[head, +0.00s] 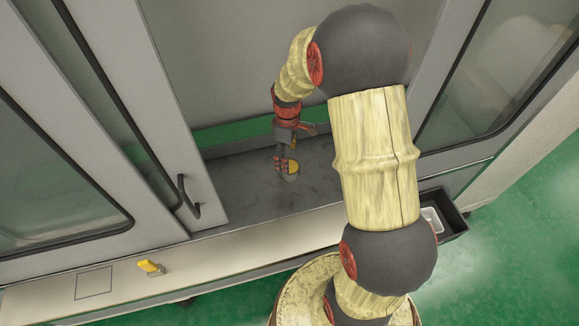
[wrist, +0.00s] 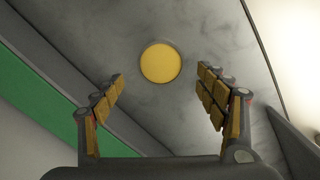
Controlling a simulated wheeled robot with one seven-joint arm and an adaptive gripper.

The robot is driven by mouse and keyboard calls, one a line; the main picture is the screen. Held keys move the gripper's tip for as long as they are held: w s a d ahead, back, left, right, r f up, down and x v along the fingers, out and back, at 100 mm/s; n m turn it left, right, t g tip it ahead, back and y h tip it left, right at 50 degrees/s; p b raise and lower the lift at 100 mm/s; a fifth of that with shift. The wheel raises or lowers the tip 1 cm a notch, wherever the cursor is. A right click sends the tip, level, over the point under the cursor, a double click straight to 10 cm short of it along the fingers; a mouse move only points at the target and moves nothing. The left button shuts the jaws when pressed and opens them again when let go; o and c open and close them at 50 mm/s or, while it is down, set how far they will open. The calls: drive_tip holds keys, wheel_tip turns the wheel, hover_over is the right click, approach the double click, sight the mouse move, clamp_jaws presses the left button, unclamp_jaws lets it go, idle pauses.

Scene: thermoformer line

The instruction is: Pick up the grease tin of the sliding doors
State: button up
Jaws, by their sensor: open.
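The grease tin (head: 291,170) is a small round tin with a yellow top. It stands on the grey floor inside the machine, behind the open door gap. My gripper (head: 284,160) reaches down into the opening beside the tin. In the wrist view my gripper (wrist: 160,82) has its fingers spread wide, with nothing between them. The fingers partly cover the tin's left side in the head view.
A sliding door (head: 130,110) with a dark handle (head: 187,200) stands left of the opening. Another windowed panel (head: 500,70) is on the right. A yellow knob (head: 151,267) sits on the front ledge. A black bin (head: 452,220) hangs at the right. Grey floor around the tin is clear.

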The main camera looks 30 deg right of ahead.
wheel_tip(320, 180, down, 7)
drive_tip(key=shift+w+a+b, duration=0.1)
drive_tip(key=shift+a+b, duration=0.05)
drive_tip(key=shift+b, duration=0.15)
drive_tip(key=shift+c, duration=0.5)
drive_tip(key=c, duration=1.1)
drive_tip(key=shift+r, duration=0.15)
drive_tip(key=shift+c, duration=0.4)
